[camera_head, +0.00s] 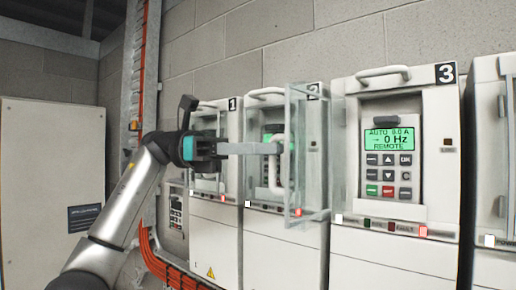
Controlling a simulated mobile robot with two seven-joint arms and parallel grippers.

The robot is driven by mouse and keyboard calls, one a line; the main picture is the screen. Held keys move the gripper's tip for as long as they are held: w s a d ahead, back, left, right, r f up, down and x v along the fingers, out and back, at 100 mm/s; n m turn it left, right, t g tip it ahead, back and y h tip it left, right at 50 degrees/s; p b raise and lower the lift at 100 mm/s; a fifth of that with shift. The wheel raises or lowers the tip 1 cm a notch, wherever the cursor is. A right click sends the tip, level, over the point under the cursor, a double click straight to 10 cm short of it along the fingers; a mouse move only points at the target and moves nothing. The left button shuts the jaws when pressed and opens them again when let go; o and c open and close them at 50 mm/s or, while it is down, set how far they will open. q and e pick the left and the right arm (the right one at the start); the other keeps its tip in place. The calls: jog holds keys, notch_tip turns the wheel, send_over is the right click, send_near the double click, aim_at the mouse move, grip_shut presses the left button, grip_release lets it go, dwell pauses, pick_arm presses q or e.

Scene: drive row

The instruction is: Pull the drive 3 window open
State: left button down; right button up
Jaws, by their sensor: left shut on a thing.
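The drive 3 window (308,120) is a clear panel that stands swung out to the left of drive 3 (393,255), in front of drive 2. The display (390,138) and keypad of drive 3 show uncovered. A pale upright handle (277,178) is on the window's left-facing side. My left gripper (274,148) reaches in from the left and is shut on this handle. Its fingers hide part of the handle. My right gripper is not in view.
Drive 1 (215,240) and drive 2 (283,255) stand left of drive 3, and another drive (492,255) stands at the right edge. A grey cabinet (50,180) is at the far left. Orange cables (160,265) run low behind my arm.

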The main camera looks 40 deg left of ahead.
pick_arm(q)
jog(key=shift+w, duration=0.2)
jog(key=c, duration=1.2)
grip_release()
jog(key=shift+w+d, duration=0.15)
jog(key=shift+c, duration=0.2)
jog(key=o, duration=0.3)
jog(key=shift+w+d, duration=0.15)
jog(key=shift+w, duration=0.05)
jog(key=shift+o, duration=0.2)
jog(key=shift+s, duration=0.15)
jog(key=shift+a, duration=0.25)
jog(key=p+v, duration=0.3)
jog(key=v, duration=1.2)
